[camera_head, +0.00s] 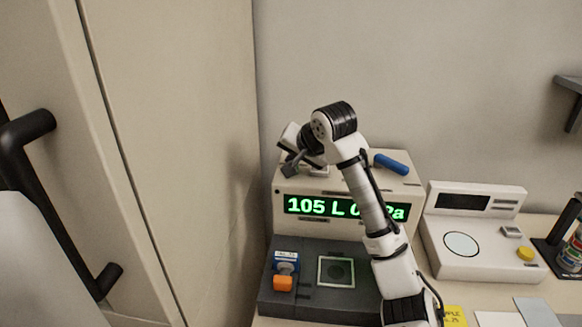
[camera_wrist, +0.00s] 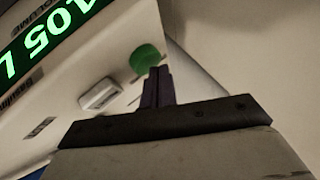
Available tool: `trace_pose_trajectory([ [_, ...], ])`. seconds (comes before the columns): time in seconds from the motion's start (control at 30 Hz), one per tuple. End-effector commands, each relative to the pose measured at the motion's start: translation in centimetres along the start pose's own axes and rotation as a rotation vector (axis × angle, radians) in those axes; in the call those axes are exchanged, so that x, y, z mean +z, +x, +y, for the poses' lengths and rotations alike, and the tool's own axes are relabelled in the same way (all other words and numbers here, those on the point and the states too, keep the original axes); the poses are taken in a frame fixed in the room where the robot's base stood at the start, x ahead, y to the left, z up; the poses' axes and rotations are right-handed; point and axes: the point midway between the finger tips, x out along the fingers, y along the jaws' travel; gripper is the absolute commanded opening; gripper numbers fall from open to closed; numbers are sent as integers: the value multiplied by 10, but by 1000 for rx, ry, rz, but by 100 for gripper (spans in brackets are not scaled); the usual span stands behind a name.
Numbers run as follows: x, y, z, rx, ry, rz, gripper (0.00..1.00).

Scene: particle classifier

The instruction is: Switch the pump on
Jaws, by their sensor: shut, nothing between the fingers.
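The beige machine (camera_head: 330,226) has a display (camera_head: 320,207) with green text that starts "105 L"; my arm hides part of it. In the wrist view the display (camera_wrist: 45,35) appears upside down. A round green button or lamp (camera_wrist: 146,58) and a pale grey switch-like part (camera_wrist: 98,94) sit on the machine's face. I cannot tell which position the switch is in. My gripper (camera_wrist: 158,72) is shut and empty. Its fingertips overlap the green part's edge in the picture; contact cannot be told. In the head view my gripper (camera_head: 290,168) is at the machine's upper left.
A blue handle (camera_head: 392,164) lies on the machine's top right. A dark base in front holds an orange block (camera_head: 283,284) and a square framed plate (camera_head: 336,283). A white device with a yellow button (camera_head: 525,254) stands right. A tall cabinet (camera_head: 180,150) closes off the left.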

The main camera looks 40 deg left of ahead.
Motion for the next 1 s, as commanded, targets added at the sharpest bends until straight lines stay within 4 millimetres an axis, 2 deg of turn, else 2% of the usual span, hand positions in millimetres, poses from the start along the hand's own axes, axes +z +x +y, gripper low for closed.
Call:
trace_pose_trajectory([
  [1.0, 7, 9, 6, 0, -1, -1, 0],
])
